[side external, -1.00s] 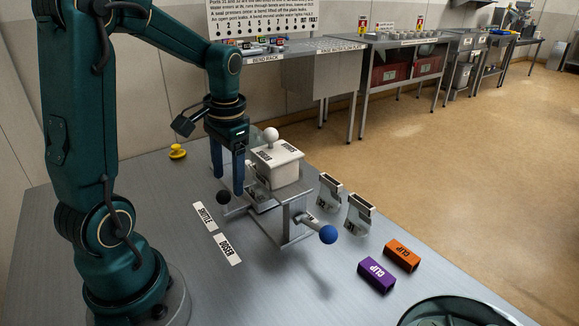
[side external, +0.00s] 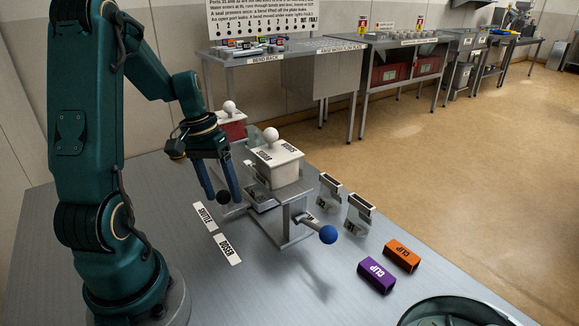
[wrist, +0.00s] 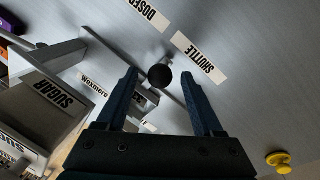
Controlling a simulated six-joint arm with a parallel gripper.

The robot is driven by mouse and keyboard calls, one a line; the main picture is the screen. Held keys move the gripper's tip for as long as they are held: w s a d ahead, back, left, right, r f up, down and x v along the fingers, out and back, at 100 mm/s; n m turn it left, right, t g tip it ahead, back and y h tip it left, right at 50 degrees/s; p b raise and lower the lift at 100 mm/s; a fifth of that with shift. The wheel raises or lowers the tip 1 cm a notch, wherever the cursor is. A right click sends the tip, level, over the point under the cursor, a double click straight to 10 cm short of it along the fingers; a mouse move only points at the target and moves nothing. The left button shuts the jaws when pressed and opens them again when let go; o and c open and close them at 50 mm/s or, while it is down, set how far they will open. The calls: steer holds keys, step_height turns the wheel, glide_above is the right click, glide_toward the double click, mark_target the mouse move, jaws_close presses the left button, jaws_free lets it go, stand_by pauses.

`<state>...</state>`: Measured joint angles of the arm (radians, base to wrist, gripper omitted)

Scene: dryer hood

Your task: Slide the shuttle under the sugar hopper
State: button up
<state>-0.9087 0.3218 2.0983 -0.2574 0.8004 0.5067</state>
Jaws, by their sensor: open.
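The white sugar hopper (side external: 275,163), with a round white knob on its lid, stands on a grey metal frame. Its SUGAR label (wrist: 55,93) shows in the wrist view. A black ball knob (side external: 223,197), near the SHUTTLE label (side external: 203,215), sits at the frame's left side. The rest of the shuttle is mostly hidden under the hopper and behind my fingers. My gripper (side external: 222,192) is open and tilted, with its fingertips around the black knob. In the wrist view the knob (wrist: 160,76) lies between the fingertips; contact cannot be told.
A red hopper (side external: 231,127) stands behind the white one. A blue ball handle (side external: 328,234) sticks out at the front right, beyond the DOSER label (side external: 227,248). Two clear brackets and purple (side external: 376,275) and orange (side external: 402,255) CLIP blocks lie right.

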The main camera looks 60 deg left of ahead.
steer(key=shift+f, duration=0.1)
jaws_close()
stand_by(1.4)
